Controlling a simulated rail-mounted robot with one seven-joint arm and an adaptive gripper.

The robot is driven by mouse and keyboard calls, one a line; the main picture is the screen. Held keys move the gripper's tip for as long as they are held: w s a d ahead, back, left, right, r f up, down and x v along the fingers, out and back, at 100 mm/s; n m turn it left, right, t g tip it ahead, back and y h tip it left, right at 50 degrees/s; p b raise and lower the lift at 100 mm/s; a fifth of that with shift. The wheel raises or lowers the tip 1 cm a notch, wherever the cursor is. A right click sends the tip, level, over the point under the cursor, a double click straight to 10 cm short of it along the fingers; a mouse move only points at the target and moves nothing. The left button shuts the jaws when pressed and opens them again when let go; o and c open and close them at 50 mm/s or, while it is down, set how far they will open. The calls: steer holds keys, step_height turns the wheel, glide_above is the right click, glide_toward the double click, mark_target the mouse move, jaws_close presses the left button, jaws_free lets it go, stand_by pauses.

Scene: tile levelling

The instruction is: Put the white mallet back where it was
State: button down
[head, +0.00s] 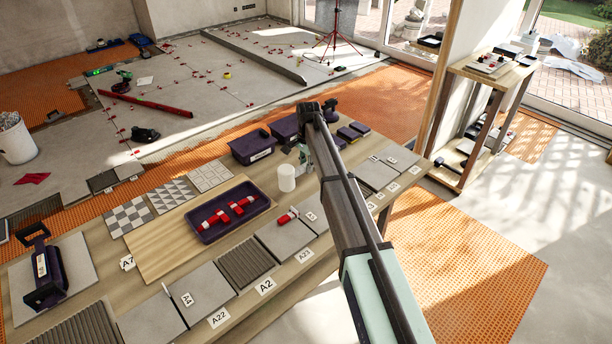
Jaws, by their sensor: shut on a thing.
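The white mallet (287,178) shows as a pale, upright cylinder, which looks like its head, over the middle of the workbench behind the purple tray. Its handle is hidden or too small to make out. My gripper (303,158) is beside it, just to its upper right, and is shut on the mallet. The fingertips are small and partly hidden by my arm, so the exact grip is unclear. I cannot tell whether the mallet head touches the bench.
A purple tray (204,232) holding red-and-white pieces lies on a wooden board (160,250). Purple bins (252,148) stand behind the mallet. Grey tiles with labels such as A2 (265,286) line the bench front. A wooden shelf (490,72) stands at right.

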steer(key=shift+f+p, duration=0.55)
steer(key=shift+f, duration=2.35)
steer(key=c, duration=1)
jaws_free()
steer(key=shift+f, duration=0.15)
step_height(320, 180, up, 12)
steer(key=b, duration=0.3)
steer(key=shift+w+d, duration=0.1)
steer(key=shift+d, duration=0.05)
